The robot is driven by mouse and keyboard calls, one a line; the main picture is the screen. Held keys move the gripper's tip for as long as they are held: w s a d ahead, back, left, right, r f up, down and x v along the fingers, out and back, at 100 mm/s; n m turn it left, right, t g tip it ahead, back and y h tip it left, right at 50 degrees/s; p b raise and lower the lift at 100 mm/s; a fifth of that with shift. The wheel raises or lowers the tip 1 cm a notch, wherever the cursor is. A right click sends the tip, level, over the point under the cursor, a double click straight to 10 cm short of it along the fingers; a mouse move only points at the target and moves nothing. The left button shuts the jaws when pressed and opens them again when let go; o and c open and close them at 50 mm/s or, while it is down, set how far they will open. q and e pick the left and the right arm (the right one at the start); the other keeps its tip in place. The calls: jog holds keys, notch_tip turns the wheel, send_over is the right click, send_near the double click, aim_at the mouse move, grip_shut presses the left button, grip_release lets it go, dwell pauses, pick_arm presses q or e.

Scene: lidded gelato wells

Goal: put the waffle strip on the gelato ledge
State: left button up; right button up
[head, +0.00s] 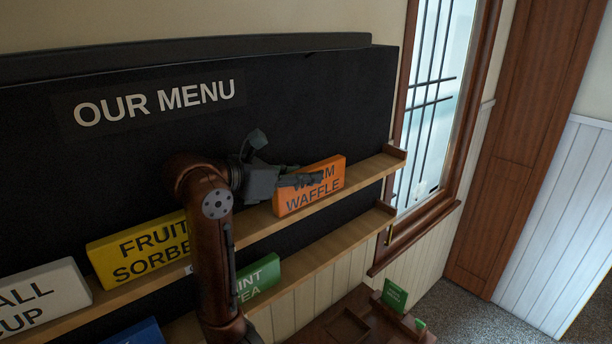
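The orange waffle strip (322,193), lettered with WAFFLE and a partly covered word above it, stands near the right end of the upper wooden ledge (371,172). My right gripper (308,180) is at the strip's left part, with a dark finger across its face and hiding some lettering. I cannot tell whether the fingers touch or clasp it. My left gripper is out of view. No ledge in view carries a label that reads gelato.
A yellow FRUIT SORBET strip (140,249) and a white CUP strip (40,298) stand further left on the upper ledge. A green MINT TEA strip (258,279) and a blue strip (135,334) are below. The lower ledge (335,246) is clear at right.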

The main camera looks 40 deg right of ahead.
jog(key=o, duration=0.4)
jog(key=shift+o, duration=0.2)
jog(key=shift+r, duration=0.2)
jog(key=b+v, duration=0.3)
jog(key=v, duration=0.9)
